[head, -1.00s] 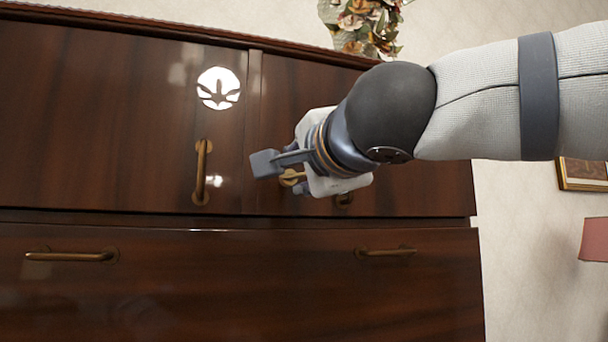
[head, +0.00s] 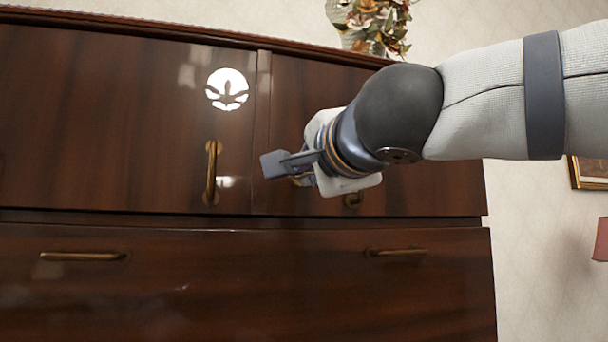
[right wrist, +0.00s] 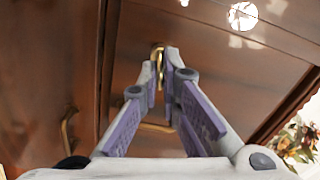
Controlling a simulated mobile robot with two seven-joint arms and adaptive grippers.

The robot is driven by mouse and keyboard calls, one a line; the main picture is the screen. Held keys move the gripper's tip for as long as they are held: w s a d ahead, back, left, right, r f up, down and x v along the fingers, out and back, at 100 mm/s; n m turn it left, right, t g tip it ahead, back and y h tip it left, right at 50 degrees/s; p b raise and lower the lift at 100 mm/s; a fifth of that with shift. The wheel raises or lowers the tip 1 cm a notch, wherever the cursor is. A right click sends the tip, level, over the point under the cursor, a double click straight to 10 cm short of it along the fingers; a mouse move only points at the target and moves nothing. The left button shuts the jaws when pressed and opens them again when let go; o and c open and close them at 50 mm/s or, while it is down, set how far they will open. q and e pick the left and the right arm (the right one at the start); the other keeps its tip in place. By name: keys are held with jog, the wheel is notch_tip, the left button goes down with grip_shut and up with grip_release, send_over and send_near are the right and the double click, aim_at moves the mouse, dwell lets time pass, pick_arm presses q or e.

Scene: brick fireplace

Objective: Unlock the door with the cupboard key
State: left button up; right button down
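The dark wooden cupboard has a left door (head: 110,120) and a right door (head: 290,95) in the head view. My right gripper (right wrist: 163,68) is in front of the right door, near the seam between the doors. In the right wrist view its fingertips close on a small brass key (right wrist: 158,54). A sliver of brass shows behind the fingers in the head view. The key points toward the door, but I cannot tell whether its tip is in a keyhole. The keyhole is hidden. Both doors are shut. My left gripper is not in view.
Below is a wide drawer front (head: 240,285) with two horizontal handles. A flower vase (head: 370,22) stands on top. A framed picture (head: 588,173) hangs at right.

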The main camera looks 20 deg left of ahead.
jog(key=shift+f, duration=0.15)
jog(key=shift+m, duration=0.8)
jog(key=c, duration=2.1)
grip_release()
jog(key=shift+m, duration=0.3)
jog(key=o, duration=0.4)
jog(key=shift+w, duration=0.1)
